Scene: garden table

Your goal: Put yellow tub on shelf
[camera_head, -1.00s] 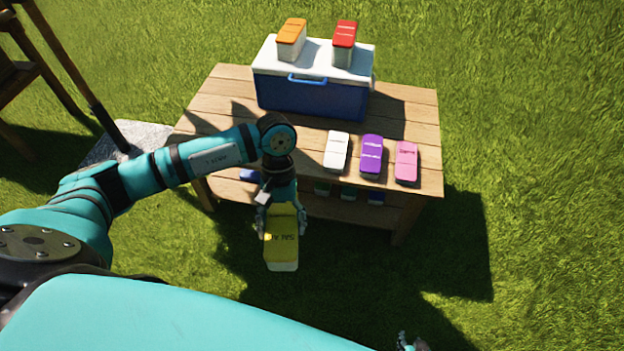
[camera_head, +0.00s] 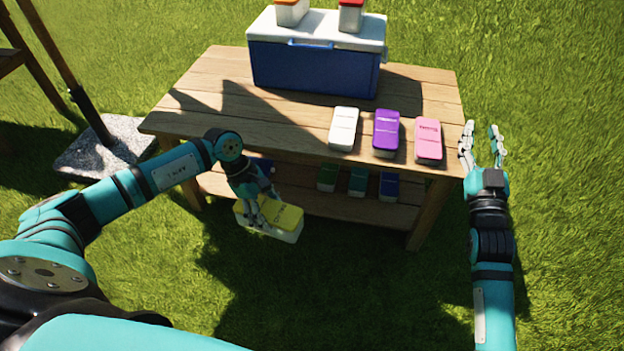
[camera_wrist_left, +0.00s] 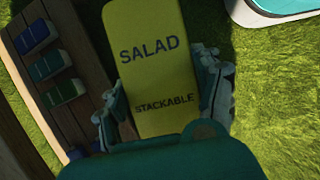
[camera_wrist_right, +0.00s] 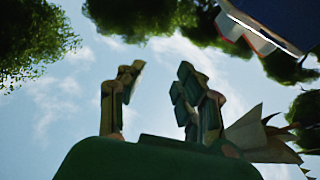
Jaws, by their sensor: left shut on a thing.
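The yellow tub (camera_head: 286,220) has a yellow lid and a pale body. My left gripper (camera_head: 262,214) is shut on it, holding it in the air in front of the table's lower shelf (camera_head: 316,204). In the left wrist view the tub's lid (camera_wrist_left: 152,70) reads "SALAD STACKABLE", with a finger on each side. The shelf planks (camera_wrist_left: 88,62) show left of it. On the shelf stand a green tub (camera_head: 327,177), a teal tub (camera_head: 357,182) and a blue tub (camera_head: 388,187). Another blue tub there is partly hidden by my left arm. My right gripper (camera_head: 482,143) is open and empty beside the table's right end.
White (camera_head: 343,128), purple (camera_head: 386,131) and pink (camera_head: 428,139) tubs stand along the tabletop's front edge. A blue cooler (camera_head: 315,68) behind them carries orange-lidded and red-lidded tubs. A table leg (camera_head: 432,212) stands at the right front. Grass in front is clear.

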